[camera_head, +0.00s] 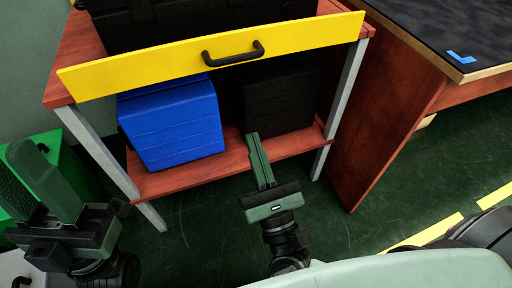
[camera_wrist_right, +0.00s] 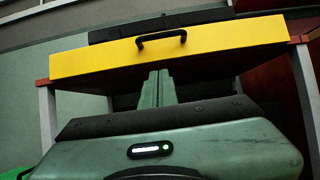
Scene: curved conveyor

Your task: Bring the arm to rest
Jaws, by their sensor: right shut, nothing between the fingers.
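My right gripper (camera_head: 254,138) is in the middle of the head view, in front of the wood and metal table. Its two green fingers are pressed together with nothing between them. In the right wrist view the shut fingertips (camera_wrist_right: 158,74) point towards the table's yellow front panel, with no contact that I can make out. My left gripper (camera_head: 38,165) is at the left edge of the head view.
The table's yellow panel (camera_head: 170,62) has a black handle (camera_head: 233,54). A blue box (camera_head: 172,125) and a black case (camera_head: 283,98) stand on its lower shelf (camera_head: 190,175). A dark-topped bench (camera_head: 440,28) is at right. Green floor (camera_head: 340,225) is clear between my right gripper and the bench.

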